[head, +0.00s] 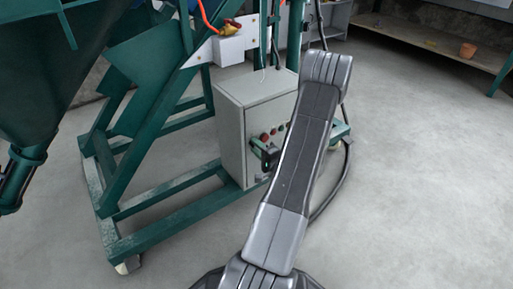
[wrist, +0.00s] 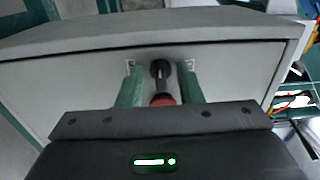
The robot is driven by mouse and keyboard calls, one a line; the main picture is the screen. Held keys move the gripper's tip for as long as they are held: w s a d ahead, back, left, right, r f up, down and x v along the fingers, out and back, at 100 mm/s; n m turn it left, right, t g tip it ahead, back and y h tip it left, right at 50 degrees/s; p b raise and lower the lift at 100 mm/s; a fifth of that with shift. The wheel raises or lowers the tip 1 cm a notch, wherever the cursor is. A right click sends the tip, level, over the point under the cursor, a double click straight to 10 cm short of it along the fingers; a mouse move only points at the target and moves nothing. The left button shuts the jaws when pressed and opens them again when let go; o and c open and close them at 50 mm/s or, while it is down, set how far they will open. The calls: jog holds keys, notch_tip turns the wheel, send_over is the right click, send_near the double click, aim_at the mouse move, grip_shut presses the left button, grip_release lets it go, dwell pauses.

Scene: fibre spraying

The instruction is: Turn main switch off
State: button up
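The grey control box (head: 232,130) stands on the green frame; its front also fills much of the wrist view (wrist: 75,85). A black rotary switch (wrist: 160,69), likely the main switch, sits on that front, with its handle looking roughly upright in the wrist view. A red part (wrist: 162,99) shows just below it, partly hidden by my gripper body. My gripper (wrist: 159,72) is open, with one green finger on each side of the switch and a visible gap to it. In the head view my gripper (head: 264,156) is at the box front, partly hidden by my arm.
Red buttons (head: 265,137) show on the box front. The green machine frame (head: 150,160) and hopper (head: 45,70) stand to the left. A dark cable (head: 335,190) hangs at the right. Grey floor (head: 425,170) is clear to the right, up to a bench (head: 440,40).

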jog(key=p+v, duration=0.3)
jog(key=v, duration=1)
jog(key=shift+s+d, duration=0.2)
jog(key=shift+s, duration=0.1)
jog(key=b+x, duration=0.3)
jog(key=x, duration=1.1)
jog(key=shift+s+d, duration=0.1)
